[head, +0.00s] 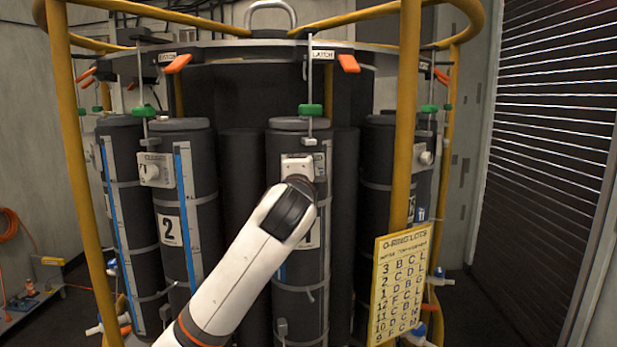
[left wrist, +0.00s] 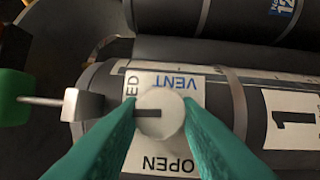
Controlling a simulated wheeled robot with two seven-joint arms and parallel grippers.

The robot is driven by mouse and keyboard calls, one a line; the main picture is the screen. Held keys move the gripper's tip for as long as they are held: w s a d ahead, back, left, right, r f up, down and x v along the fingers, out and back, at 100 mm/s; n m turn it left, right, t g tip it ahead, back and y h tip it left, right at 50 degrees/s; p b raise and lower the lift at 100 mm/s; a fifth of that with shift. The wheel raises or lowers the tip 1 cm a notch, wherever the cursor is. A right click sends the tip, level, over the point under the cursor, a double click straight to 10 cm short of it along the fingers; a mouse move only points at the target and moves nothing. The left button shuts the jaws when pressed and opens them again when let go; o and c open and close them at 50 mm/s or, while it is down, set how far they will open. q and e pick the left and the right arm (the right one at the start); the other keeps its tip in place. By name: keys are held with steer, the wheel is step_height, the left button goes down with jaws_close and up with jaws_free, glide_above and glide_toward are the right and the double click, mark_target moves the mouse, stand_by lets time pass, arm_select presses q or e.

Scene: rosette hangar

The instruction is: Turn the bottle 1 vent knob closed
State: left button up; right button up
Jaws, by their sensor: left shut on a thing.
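Bottle 1 (head: 303,268) is a dark upright cylinder in the middle of the rack in the head view. Its vent knob (left wrist: 160,118) is a round white disc with a dark pointer line, seen close up in the left wrist view. The line lies toward the left, by the partly covered label word ending in "ED". "VENT" is printed above the knob and "OPEN" below it. My left gripper (left wrist: 161,112) is shut on the knob, one green finger on each side. In the head view my wrist hides the knob and fingers. My right gripper is not in view.
Bottle 2 (head: 182,255) stands to the left with its own knob plate (head: 155,170). Yellow rails (head: 405,130) frame the rack, and a yellow chart (head: 402,285) hangs at the right. Orange latches (head: 348,63) and a green handle (head: 310,110) sit above bottle 1.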

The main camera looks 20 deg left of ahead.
arm_select(q)
steer(key=shift+m, duration=0.5)
steer(key=o, duration=1)
steer(key=s+b, duration=0.1)
steer(key=s, duration=0.3)
steer(key=s+d+b, duration=0.1)
steer(key=s+b, duration=0.1)
steer(key=s, duration=0.2)
steer(key=s+b, duration=0.2)
steer(key=s, duration=0.1)
steer(key=shift+s+d, duration=0.4)
